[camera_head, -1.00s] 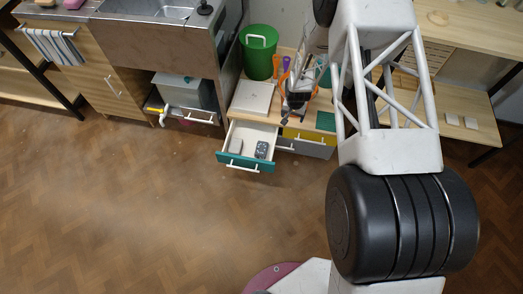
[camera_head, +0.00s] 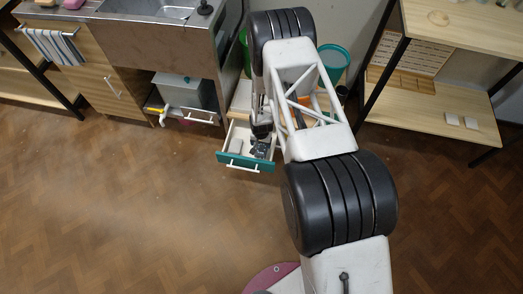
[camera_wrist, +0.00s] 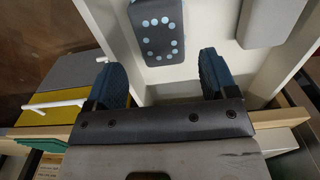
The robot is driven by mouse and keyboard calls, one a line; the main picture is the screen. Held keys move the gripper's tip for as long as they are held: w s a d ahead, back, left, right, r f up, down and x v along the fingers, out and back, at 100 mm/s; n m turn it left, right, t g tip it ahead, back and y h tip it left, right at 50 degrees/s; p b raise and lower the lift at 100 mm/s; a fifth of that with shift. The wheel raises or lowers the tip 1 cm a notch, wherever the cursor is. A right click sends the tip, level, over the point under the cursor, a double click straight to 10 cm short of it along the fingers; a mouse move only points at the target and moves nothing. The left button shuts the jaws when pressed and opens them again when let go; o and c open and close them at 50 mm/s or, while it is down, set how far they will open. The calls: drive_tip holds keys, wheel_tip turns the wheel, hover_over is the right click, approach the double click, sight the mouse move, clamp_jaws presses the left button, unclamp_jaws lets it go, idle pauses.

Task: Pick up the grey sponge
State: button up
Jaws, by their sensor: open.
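The grey sponge (camera_wrist: 268,20) appears as a plain grey rounded block in the wrist view's upper right. It lies in an open drawer with a teal front (camera_head: 246,164); the head view shows it as a small pale grey shape (camera_head: 236,145) on the drawer's left side. My gripper (camera_wrist: 161,78) is open and empty above the drawer. Its two dark blue fingers point toward a dark grey block with light blue dots (camera_wrist: 157,30), not the sponge. The sponge lies to the right of both fingers in the wrist view. In the head view my gripper (camera_head: 262,132) partly covers the dotted block.
The drawer's pale walls stand close around both blocks. Beside it in the wrist view is a yellow drawer front (camera_wrist: 62,103) with a white handle. A sink unit (camera_head: 160,40) stands left of the drawer, and a shelf (camera_head: 440,105) stands right. The floor in front is clear.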

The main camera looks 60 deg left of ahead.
sight(261, 149)
drive_tip(key=shift+f, duration=1.3)
drive_tip(key=shift+f, duration=0.15)
drive_tip(key=shift+w+f, duration=0.1)
drive_tip(key=shift+f, duration=2.35)
drive_tip(key=c, duration=0.7)
drive_tip(key=shift+r, duration=0.2)
drive_tip(key=shift+c, duration=0.2)
drive_tip(key=shift+r, duration=4.85)
